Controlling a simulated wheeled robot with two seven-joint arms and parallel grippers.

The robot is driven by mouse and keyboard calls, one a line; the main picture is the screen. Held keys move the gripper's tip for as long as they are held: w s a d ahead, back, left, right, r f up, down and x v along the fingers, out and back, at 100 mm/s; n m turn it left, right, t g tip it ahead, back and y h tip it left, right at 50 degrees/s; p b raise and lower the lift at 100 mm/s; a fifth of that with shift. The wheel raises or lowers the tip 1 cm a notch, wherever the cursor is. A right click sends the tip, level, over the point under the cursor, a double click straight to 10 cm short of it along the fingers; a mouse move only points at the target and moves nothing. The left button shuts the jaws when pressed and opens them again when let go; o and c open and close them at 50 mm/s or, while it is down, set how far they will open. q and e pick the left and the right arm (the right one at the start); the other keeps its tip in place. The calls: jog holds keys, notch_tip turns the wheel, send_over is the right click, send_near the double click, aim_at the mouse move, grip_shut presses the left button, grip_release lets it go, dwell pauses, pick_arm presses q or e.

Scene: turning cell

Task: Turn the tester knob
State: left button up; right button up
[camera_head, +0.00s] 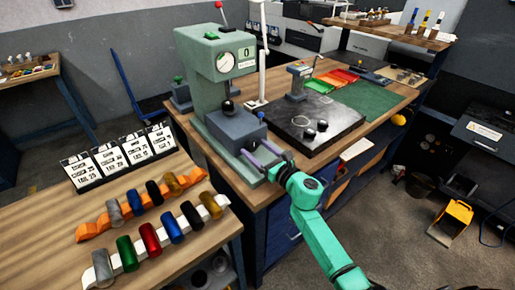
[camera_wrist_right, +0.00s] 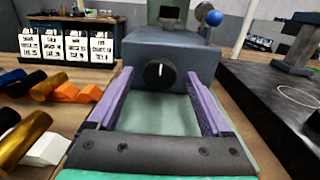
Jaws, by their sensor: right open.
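The tester (camera_head: 209,80) is a green machine with a round dial and a small display, standing on the wooden bench. A grey block (camera_head: 236,128) sits on its base; it also shows in the right wrist view (camera_wrist_right: 200,48). In that view a round black knob (camera_wrist_right: 159,75) with a white mark pointing about upright is on the block's front face. My right gripper (camera_head: 259,152) is in front of this face. Its purple fingers are open, one on each side of the knob in the picture, apart from it. Whether they reach its depth is unclear. My left gripper is out of view.
A black plate (camera_head: 318,118) lies right of the tester. In front at left, colored cylinders lie on an orange rack (camera_head: 95,229) and a white rack (camera_head: 103,268), with a row of label cards (camera_head: 110,159) behind. A ball-ended lever (camera_wrist_right: 214,18) rises behind the block.

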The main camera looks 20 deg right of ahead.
grip_shut()
jog(key=shift+m, duration=0.5)
jog(key=m, duration=0.2)
jog(key=shift+m, duration=0.4)
jog(key=m, duration=0.4)
jog(key=shift+m, duration=0.3)
jog(key=m, duration=0.4)
jog(key=shift+m+p, duration=0.45)
jog(key=shift+m, duration=1.65)
